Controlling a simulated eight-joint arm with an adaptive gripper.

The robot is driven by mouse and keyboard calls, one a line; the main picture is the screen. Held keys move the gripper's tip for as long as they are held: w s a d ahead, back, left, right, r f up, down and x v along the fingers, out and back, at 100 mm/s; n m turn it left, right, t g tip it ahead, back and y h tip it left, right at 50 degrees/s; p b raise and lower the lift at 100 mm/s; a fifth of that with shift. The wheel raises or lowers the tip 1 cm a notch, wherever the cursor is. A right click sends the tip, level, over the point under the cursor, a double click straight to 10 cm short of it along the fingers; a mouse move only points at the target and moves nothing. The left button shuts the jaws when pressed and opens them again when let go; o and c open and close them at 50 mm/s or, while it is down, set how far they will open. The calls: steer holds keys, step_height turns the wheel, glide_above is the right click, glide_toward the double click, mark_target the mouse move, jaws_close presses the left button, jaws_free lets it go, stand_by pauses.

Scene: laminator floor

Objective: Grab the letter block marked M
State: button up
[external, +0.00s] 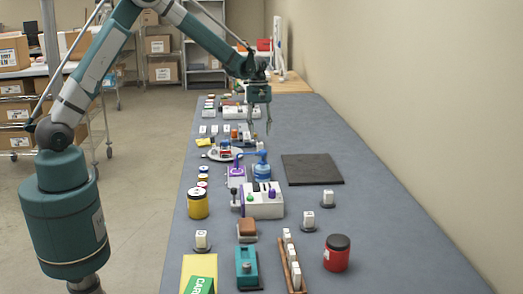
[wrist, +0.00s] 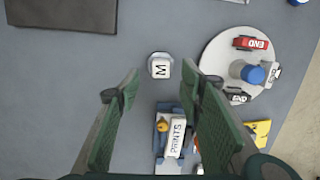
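The white letter block marked M (wrist: 160,69) stands on the grey-blue table near the middle of the wrist view. Its printed top faces the camera. My gripper (wrist: 160,74) is open and empty, with one green finger on each side of the block in the picture. The fingers look to be above the block, not touching it. In the external view my gripper (external: 260,130) hangs fingers-down over the far part of the table. I cannot pick out the M block there.
A blue and white holder labelled PRINTS (wrist: 175,138) is close below the block. A round grey plate (wrist: 216,58) with END pieces and a blue-capped item is at right. A dark mat (wrist: 62,14) is upper left. Several other blocks and jars fill the near table (external: 385,250).

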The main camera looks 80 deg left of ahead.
mark_target(260, 143)
steer(key=shift+d+f, duration=0.2)
steer(key=shift+f, duration=0.9)
steer(key=shift+d+f, duration=0.15)
steer(key=shift+f, duration=1.15)
steer(key=shift+d+f, duration=0.15)
steer(key=shift+f, duration=1.15)
jaws_close()
